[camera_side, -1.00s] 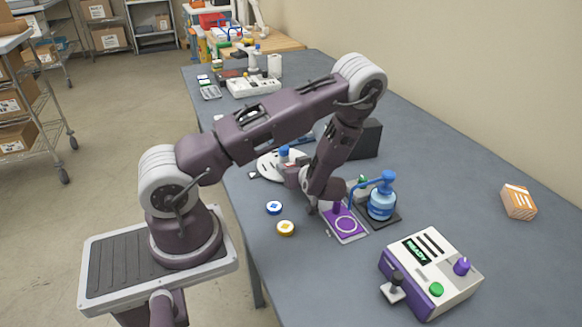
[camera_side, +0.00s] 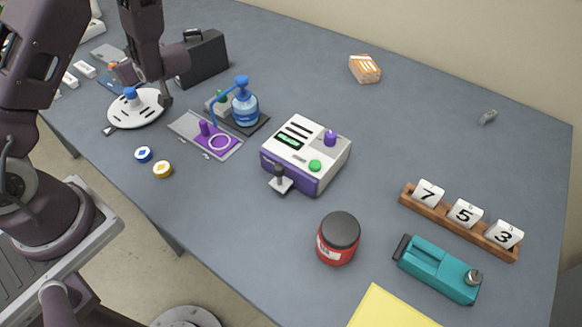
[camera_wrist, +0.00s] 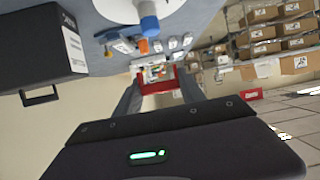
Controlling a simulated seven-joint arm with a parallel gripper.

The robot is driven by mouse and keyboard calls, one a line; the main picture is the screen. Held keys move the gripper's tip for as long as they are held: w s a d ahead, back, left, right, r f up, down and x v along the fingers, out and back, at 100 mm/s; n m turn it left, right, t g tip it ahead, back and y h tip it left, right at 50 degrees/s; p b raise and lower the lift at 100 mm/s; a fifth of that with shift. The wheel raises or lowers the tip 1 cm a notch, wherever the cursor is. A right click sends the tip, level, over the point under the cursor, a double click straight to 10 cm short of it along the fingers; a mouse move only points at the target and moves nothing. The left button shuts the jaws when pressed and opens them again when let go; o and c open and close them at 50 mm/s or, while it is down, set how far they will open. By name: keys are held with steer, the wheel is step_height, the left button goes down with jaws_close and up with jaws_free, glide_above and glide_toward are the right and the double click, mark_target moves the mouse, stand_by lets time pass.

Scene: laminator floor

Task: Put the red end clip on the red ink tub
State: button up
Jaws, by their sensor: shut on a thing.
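The red ink tub (camera_side: 332,250) stands upright on the table at the front middle of the side view, with a black lid on top. My gripper (camera_wrist: 158,88) is shut on the red end clip (camera_wrist: 143,77), which shows between the two fingers in the wrist view. In the side view my wrist is at the upper left, beside the white round plate, far from the tub. The clip cannot be made out there.
A white and purple machine (camera_side: 305,155), a purple plate (camera_side: 190,127) and a blue pump bottle (camera_side: 245,108) stand between my arm and the tub. A teal device (camera_side: 437,270), a wooden rack (camera_side: 440,212) and a yellow sheet (camera_side: 385,310) lie around the tub. A black case (camera_side: 203,60) is behind.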

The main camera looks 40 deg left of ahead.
step_height(320, 180, up, 10)
steer(key=shift+r, duration=0.15)
steer(key=w+d+r+m+t+h, duration=0.1)
steer(key=w+d+m+t+h, duration=0.1)
steer(key=w+d+m+t, duration=0.5)
steer(key=w+d+r+m+t+h, duration=0.1)
steer(key=w+d+t, duration=0.1)
steer(key=w+d, duration=0.6)
steer(key=w+d+r+m+t+h, duration=0.1)
steer(key=w+d+m+t+h, duration=0.15)
steer(key=d+m+h, duration=0.7)
steer(key=w+d+r+m+t+h, duration=0.1)
steer(key=w+d+m+t+h, duration=0.2)
steer(key=d, duration=1.3)
steer(key=m+g+h, duration=1.2)
steer(key=m+g, duration=0.3)
steer(key=m, duration=0.1)
glide_above(341, 228)
step_height(341, 228, down, 4)
steer(key=shift+n+t+y, duration=0.25)
steer(key=shift+y, duration=0.1)
step_height(341, 228, down, 15)
steer(key=shift+f, duration=0.1)
